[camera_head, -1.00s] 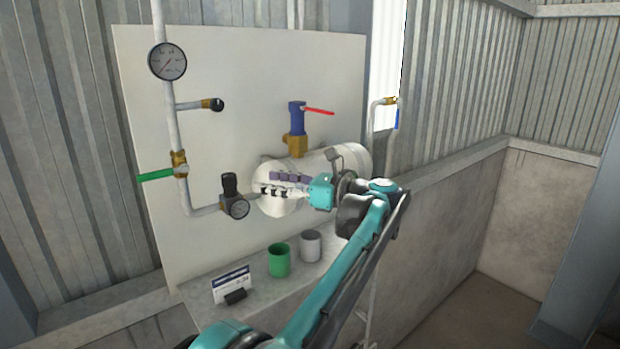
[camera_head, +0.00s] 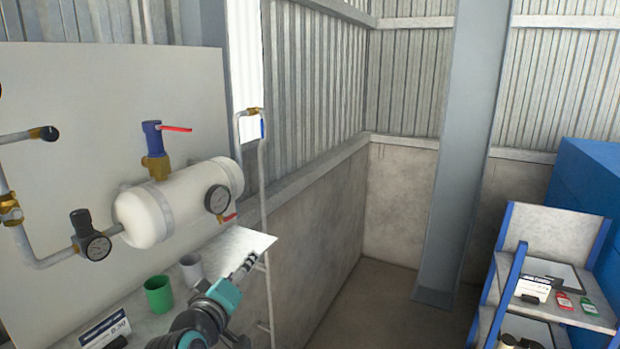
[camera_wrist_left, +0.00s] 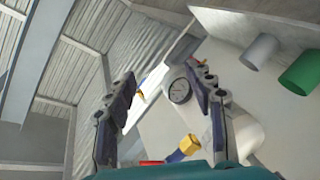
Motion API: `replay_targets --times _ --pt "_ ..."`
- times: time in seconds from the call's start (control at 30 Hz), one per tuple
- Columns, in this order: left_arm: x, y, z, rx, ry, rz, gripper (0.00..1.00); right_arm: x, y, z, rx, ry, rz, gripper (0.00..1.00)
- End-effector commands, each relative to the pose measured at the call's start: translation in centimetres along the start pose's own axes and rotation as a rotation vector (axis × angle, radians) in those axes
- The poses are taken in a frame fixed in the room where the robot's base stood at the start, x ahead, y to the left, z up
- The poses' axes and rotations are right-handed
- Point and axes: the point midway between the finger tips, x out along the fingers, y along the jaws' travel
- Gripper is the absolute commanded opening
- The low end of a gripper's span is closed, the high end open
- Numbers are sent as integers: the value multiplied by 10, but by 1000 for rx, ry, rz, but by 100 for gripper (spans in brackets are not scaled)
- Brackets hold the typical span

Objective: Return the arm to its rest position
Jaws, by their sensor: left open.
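My left gripper (camera_head: 243,270) is low in the head view, in front of the shelf and below the white receiver tank (camera_head: 155,215). In the left wrist view its two dark fingers (camera_wrist_left: 162,88) are spread wide with nothing held between them. The tank's gauge (camera_wrist_left: 180,91) shows between the fingers, some way beyond them. The gripper is clear of the tank, which carries a round gauge (camera_head: 217,199) and a blue valve (camera_head: 153,140) with a red lever. My right gripper is in neither view.
A green cup (camera_head: 158,295) and a grey cup (camera_head: 191,269) stand on the shelf left of my gripper, near a label card (camera_head: 104,329). A blue-framed rack (camera_head: 507,255) with red and green tags stands at the right. Open floor (camera_head: 385,290) lies between.

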Motion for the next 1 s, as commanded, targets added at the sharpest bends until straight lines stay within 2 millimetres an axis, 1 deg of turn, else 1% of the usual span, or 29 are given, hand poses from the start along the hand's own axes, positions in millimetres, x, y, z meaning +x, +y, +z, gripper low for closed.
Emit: replay_targets --times 0.03,0.07,0.1,0.17,0.2,0.27,0.3,0.37,0.4,0.47,0.5,0.53,0.6,0.77,0.87,1.0 --pt "-15 -24 27 104 -78 -53 53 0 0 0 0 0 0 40" --pt "-24 -40 43 170 -127 -85 53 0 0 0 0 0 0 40" --pt "-36 -60 62 252 -189 -126 53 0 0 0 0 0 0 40" --pt "-54 -88 87 359 -276 -182 53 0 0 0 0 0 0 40" --pt "-66 -105 100 422 -329 -216 53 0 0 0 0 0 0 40" --pt "-83 -131 118 506 -403 -262 53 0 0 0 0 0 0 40" --pt "-95 -146 129 556 -450 -291 53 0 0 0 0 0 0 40" --pt "-112 -169 142 625 -515 -332 53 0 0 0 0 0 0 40" --pt "-123 -183 150 667 -558 -359 53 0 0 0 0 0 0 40" --pt "-141 -204 161 727 -623 -398 53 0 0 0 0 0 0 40" --pt "-153 -218 168 764 -665 -423 53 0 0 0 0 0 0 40" --pt "-153 -227 175 773 -674 -427 53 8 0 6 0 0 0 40" --pt "-146 -242 188 768 -668 -423 53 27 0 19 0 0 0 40" --pt "-138 -272 213 765 -666 -422 53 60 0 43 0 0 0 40" --pt "-131 -295 233 764 -665 -421 53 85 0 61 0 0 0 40" --pt "-122 -333 265 763 -665 -421 53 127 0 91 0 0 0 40"
